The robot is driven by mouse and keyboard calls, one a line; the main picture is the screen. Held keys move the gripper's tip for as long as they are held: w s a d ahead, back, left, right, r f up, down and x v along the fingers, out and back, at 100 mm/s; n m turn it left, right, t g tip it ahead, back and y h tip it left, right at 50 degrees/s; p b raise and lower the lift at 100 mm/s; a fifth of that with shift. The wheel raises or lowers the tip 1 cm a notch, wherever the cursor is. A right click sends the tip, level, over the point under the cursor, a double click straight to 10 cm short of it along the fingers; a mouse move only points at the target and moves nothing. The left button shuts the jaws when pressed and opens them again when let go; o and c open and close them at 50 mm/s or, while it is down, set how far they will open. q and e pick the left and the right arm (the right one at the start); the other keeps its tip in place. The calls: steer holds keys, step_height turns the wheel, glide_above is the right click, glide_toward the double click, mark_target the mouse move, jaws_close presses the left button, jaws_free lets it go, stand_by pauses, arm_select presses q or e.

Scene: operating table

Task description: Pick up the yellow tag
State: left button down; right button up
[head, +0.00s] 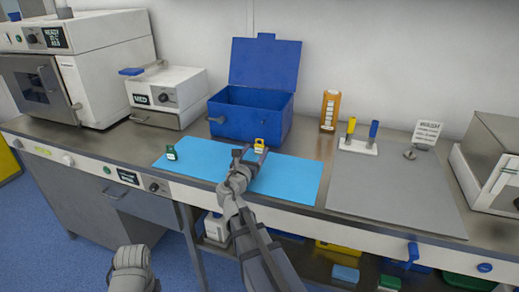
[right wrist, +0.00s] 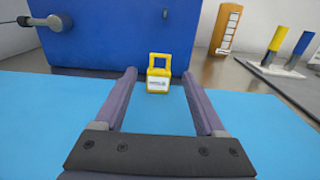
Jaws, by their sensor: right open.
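The yellow tag (head: 260,145) stands upright on the light blue mat (head: 300,180), in front of the blue box. It also shows in the right wrist view (right wrist: 159,74), with a white label on its front and a loop on top. My right gripper (head: 250,152) is open and empty, low over the mat. In the right wrist view its two fingers (right wrist: 160,82) point toward the tag, which lies beyond the fingertips and between their lines. My left gripper does not clearly show; part of my left arm is at the bottom of the head view.
A green tag (head: 171,153) stands on the mat's left part. An open blue box (head: 250,120) stands close behind the yellow tag. An orange bottle-like object (head: 329,111) and a holder (head: 357,145) with yellow and blue handles stand to the right. The grey mat (head: 390,195) is mostly clear.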

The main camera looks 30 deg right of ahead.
mark_target(259, 146)
steer(key=shift+r+x, duration=0.2)
steer(key=shift+x, duration=2.5)
steer(key=shift+a, duration=0.1)
jaws_close()
